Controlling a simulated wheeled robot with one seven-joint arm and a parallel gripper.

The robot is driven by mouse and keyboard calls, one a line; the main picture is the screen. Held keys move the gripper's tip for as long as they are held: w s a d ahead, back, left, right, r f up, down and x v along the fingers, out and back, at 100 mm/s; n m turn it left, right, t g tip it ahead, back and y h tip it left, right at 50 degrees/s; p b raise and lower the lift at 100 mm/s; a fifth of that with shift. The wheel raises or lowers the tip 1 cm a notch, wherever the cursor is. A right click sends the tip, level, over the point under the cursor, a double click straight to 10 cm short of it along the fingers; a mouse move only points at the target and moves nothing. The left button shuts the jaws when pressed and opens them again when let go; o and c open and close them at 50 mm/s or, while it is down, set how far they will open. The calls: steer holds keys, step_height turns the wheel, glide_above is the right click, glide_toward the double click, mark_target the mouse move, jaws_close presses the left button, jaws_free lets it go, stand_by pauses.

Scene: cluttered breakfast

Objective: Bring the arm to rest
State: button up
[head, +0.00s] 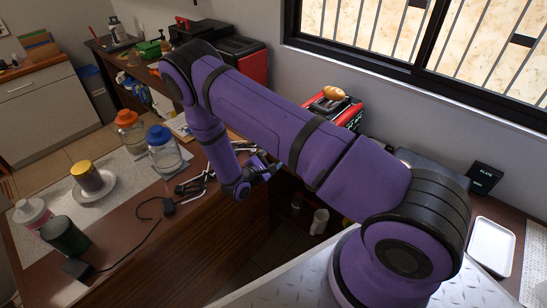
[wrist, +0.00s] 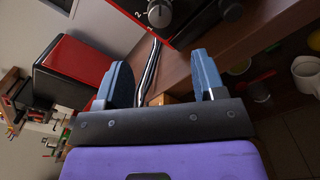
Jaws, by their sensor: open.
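My purple arm (head: 280,115) reaches from its base at the lower right up and left across the head view, then bends down at the elbow. My gripper (head: 274,168) is at its end, near the right edge of the brown counter. In the wrist view its two blue-grey fingers (wrist: 164,78) are spread apart with nothing between them. A counter edge and a dark red appliance with a dial (wrist: 160,14) show beyond the fingers. The gripper appears apart from them, though the exact gap cannot be told.
The counter (head: 125,228) holds an orange-lidded jar (head: 130,132), a blue-lidded jar (head: 163,150), a yellow-topped can (head: 87,176), a dark green container (head: 65,236) and a black cable (head: 128,252). A red toaster (head: 350,117) with a bread roll (head: 333,92) stands behind my arm, below the window.

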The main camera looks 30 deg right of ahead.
steer(key=s+d+r+m+g+y, duration=0.1)
steer(key=s+r+m+g+y, duration=0.15)
steer(key=r, duration=0.75)
steer(key=s+r+m+g+y, duration=0.2)
steer(key=s+r+m+g, duration=0.15)
steer(key=r, duration=0.65)
steer(key=s+d+r+m+g+y, duration=0.1)
steer(key=s+r+m+g+y, duration=0.2)
steer(key=r, duration=0.7)
steer(key=s+a+r+m+t+y, duration=0.1)
steer(key=s+a+r+t+y, duration=0.1)
steer(key=s+r, duration=0.4)
steer(key=s+a+r+m+t+y, duration=0.2)
steer(key=s+r+t+y, duration=0.1)
steer(key=s+r, duration=0.3)
steer(key=s+a+r+m+t+y, duration=0.2)
steer(key=s+a+r+t+y, duration=0.1)
steer(key=s+r, duration=0.4)
steer(key=shift+s+y, duration=0.75)
steer(key=shift+s, duration=0.65)
steer(key=shift+d, duration=0.1)
steer(key=shift+c, duration=0.2)
